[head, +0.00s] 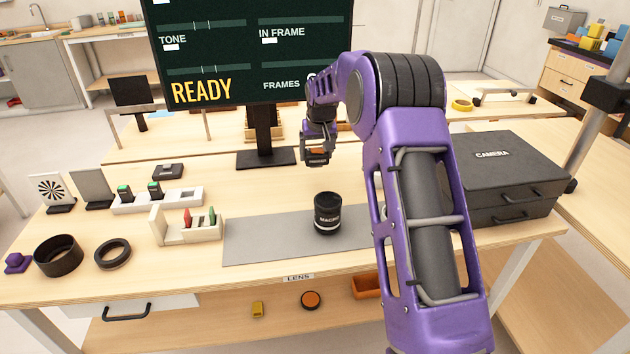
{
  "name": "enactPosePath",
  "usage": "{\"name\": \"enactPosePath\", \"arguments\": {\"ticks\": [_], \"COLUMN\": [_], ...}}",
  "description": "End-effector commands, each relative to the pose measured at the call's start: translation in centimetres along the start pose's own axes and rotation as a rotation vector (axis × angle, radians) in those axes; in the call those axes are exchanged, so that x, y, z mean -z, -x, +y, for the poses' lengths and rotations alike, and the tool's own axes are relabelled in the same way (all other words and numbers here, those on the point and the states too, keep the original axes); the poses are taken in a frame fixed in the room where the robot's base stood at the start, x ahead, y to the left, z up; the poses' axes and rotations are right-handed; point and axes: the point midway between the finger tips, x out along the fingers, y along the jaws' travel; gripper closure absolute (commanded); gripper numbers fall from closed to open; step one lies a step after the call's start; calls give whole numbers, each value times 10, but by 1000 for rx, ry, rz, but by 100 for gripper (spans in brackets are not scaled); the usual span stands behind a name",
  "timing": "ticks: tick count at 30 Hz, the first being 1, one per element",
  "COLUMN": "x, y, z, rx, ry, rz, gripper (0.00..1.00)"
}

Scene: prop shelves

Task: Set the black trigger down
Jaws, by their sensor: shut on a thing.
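My gripper (317,158) hangs at the far side of the workbench, right of the monitor stand. It is shut on a small dark thing, which I take to be the black trigger; the fingers hide most of it and an orange-brown patch shows at the jaws. I cannot tell whether it touches the bench top. A flat black device (168,171) lies on the bench at the left, behind a white holder.
A black macro lens (327,214) stands on a grey mat (262,236) in front of my gripper. A monitor (246,50) stands behind. A camera case (512,178) is at right. Black rings (58,256) and a slotted wooden holder (188,232) are at left.

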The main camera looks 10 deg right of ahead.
Motion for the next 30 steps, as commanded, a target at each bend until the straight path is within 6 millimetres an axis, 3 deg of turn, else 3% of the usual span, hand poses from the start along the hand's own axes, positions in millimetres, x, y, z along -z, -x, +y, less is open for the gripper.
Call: {"name": "enactPosePath", "arguments": {"ticks": [3,8,15,25,26,28,30], "x": [-9,-15,-29,-31,-31,-31,-31], "y": [-21,-35,-69,-74,-75,-74,-74], "z": [0,0,0,0,0,0,0], "rx": [0,0,0,0,0,0,0], "ry": [-1,0,1,1,1,1,1], "rz": [-2,-1,-1,0,0,0,0], "gripper": [85,85,85,85,16,4,0]}}
